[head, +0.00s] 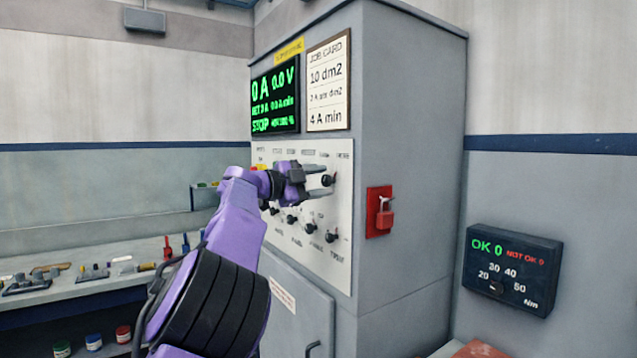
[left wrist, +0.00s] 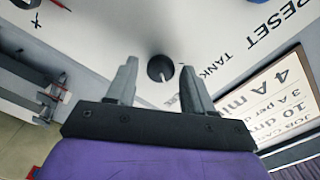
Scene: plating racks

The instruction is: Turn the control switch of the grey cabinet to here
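The grey cabinet (head: 410,120) stands in the middle of the head view. Its pale control panel (head: 335,215) carries several black knobs, including one at the lower right (head: 332,236). My left gripper (head: 325,181) is at the panel's upper right, its fingers spread around a black knob (head: 328,180). In the left wrist view this round knob (left wrist: 160,68) with a light pointer mark sits between the open fingertips, with gaps on both sides. The words "TANK" and "RESET" show near it. My arm hides part of the panel's left side. My right gripper is not in view.
A green-lettered display (head: 275,100) and a job card (head: 328,82) are above the panel. A red padlock (head: 385,216) hangs on the cabinet's side. A dark OK counter box (head: 512,270) is at right. A bench with tools (head: 90,283) is at left.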

